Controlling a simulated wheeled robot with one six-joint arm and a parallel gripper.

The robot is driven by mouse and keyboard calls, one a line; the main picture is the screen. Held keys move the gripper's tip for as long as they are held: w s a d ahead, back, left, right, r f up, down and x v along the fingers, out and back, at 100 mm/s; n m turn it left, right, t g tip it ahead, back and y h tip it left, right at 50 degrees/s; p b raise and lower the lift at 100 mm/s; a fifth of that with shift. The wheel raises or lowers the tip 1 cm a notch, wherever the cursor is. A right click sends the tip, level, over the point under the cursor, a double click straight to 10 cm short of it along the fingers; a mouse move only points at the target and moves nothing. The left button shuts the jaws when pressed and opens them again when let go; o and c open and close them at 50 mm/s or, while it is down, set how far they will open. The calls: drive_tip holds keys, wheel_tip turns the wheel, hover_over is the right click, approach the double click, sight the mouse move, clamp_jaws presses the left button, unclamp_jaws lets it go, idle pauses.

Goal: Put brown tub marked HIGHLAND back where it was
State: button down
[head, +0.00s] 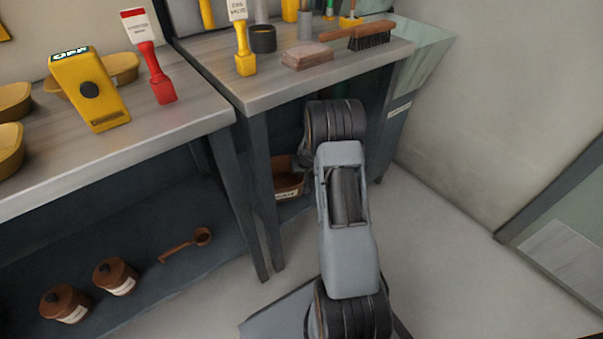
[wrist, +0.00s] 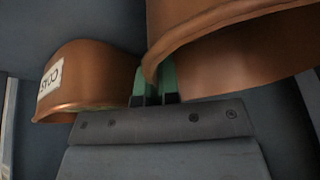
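Two brown tubs fill the wrist view. The larger, nearer brown tub (wrist: 225,62) is at the upper right, and no label shows on it. The other brown tub (wrist: 95,75) is at the left with a white label that I cannot read fully. My gripper (wrist: 154,86) has its green fingertips close together on either side of the nearer tub's rim, and looks shut on it. In the head view one brown tub (head: 290,184) with a pale label shows under the right-hand table, partly hidden by my arm. I cannot read HIGHLAND on either tub.
The right-hand table (head: 300,82) stands over my gripper, with its legs (head: 262,200) left of my arm. Two lidded brown jars (head: 116,276) and a brown scoop (head: 186,244) lie on the lower shelf at left. Floor at the right is clear.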

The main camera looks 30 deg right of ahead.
drive_tip(key=shift+f, duration=0.1)
drive_tip(key=c, duration=1.8)
unclamp_jaws()
drive_tip(key=o, duration=0.5)
drive_tip(key=shift+c, duration=0.2)
drive_tip(key=shift+r+p, duration=0.3)
drive_tip(key=p+v, duration=0.3)
drive_tip(key=v, duration=0.8)
drive_tip(key=shift+s+r, duration=0.25)
drive_tip(key=shift+r, duration=0.05)
